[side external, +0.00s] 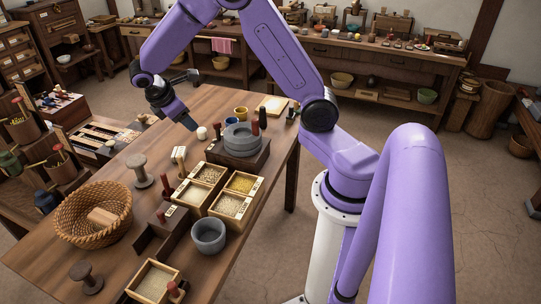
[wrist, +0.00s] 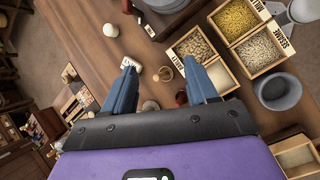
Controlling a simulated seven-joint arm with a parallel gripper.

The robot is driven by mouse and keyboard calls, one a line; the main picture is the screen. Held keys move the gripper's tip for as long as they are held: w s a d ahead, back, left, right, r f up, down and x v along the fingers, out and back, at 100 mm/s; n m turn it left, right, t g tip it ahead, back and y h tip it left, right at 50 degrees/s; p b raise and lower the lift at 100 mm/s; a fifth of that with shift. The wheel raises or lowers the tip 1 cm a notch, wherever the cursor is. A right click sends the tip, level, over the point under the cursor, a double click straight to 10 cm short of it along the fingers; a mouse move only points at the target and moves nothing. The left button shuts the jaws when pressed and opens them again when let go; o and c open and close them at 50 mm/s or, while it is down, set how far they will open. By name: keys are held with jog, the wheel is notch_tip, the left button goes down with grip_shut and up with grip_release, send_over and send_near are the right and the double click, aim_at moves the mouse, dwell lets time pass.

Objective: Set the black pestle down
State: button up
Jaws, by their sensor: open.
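My gripper (side external: 188,123) hangs above the table's left part in the side view. In the wrist view its blue fingers (wrist: 160,66) are spread apart with nothing held between them. A dark upright pestle-like piece (side external: 262,118) stands beside the grey stone quern (side external: 242,138), and a smaller dark piece (side external: 217,131) stands on its left. In the wrist view a dark piece (wrist: 127,6) shows at the top edge near the quern. I cannot tell for sure which of these is the black pestle. All stand apart from my fingers.
Wooden boxes of grain (side external: 230,204), a grey mortar (side external: 208,236), a wicker basket (side external: 92,216) and a spool (side external: 139,170) crowd the table. The table's far left is clearer.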

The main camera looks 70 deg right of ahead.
jog(key=s+a+r+y, duration=0.1)
jog(key=s+a, duration=0.3)
jog(key=s, duration=0.6)
jog(key=s+a+r+y, duration=0.2)
jog(key=s+a+y, duration=0.1)
jog(key=s, duration=0.7)
jog(key=s+a+r+n+y, duration=0.1)
jog(key=s+a, duration=0.4)
jog(key=s, duration=0.5)
jog(key=shift+a+r+t+y, duration=0.3)
jog(key=shift+a+y, duration=0.1)
jog(key=shift+y, duration=0.5)
